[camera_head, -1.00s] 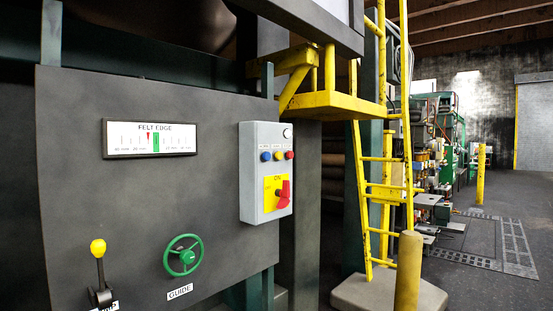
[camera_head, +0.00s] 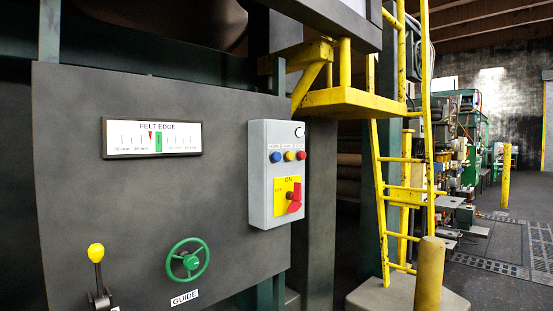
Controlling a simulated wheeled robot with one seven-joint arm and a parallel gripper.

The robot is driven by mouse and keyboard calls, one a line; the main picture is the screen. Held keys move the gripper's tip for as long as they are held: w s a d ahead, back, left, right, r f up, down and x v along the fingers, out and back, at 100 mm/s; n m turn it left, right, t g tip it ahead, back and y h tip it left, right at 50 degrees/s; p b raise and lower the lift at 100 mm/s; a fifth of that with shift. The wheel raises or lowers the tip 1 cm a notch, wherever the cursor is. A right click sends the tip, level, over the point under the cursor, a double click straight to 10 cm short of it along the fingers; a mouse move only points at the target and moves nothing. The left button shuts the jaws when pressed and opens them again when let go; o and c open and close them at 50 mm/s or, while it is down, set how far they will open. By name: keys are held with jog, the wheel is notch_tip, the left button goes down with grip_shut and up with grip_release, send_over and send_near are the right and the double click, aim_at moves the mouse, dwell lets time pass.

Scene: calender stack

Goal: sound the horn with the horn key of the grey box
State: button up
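The grey box (camera_head: 262,200) is mounted at the right edge of a dark panel. Near its top is a small round white part. Below it are three round keys in a row under small labels: blue (camera_head: 275,157), yellow (camera_head: 289,156) and red (camera_head: 301,155). The label over the blue key seems to read HORN, though the print is tiny. Lower on the box, a red rotary switch (camera_head: 295,198) sits on a yellow plate marked ON. My gripper is not in view.
The dark panel (camera_head: 110,220) also carries a FELT EDGE gauge (camera_head: 152,138), a green GUIDE handwheel (camera_head: 187,261) and a yellow-knobbed lever (camera_head: 97,270). Right of the box stand a yellow ladder (camera_head: 380,200) and a yellow post (camera_head: 429,275). Open floor (camera_head: 500,290) lies at far right.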

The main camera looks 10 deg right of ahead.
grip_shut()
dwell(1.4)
